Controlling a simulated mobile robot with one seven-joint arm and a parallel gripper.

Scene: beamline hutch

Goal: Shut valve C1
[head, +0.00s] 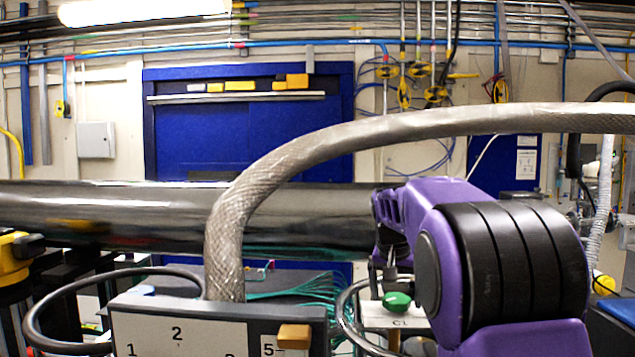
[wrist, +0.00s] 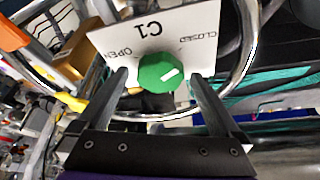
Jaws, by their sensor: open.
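Valve C1 is a green knob (head: 397,301) on a white plate (head: 382,320) marked C1, low right of centre in the head view. In the wrist view the knob (wrist: 160,72) sits on the plate (wrist: 115,37), whose lettering is upside down. OPEN is on its left and CLOSED on its upper right. The knob's white mark slants right and slightly up, on the CLOSED side, lower than that word. My gripper (wrist: 158,77) is open, with one finger on each side of the knob. I cannot tell if the fingers touch it. In the head view my gripper (head: 385,268) is partly hidden by my arm.
A curved metal ring (wrist: 251,45) runs around the plate. A thick braided hose (head: 228,240) arches over the workspace. A numbered panel (head: 205,335) with an orange-brown block (head: 294,337) stands at left. A large steel pipe (head: 110,215) crosses behind.

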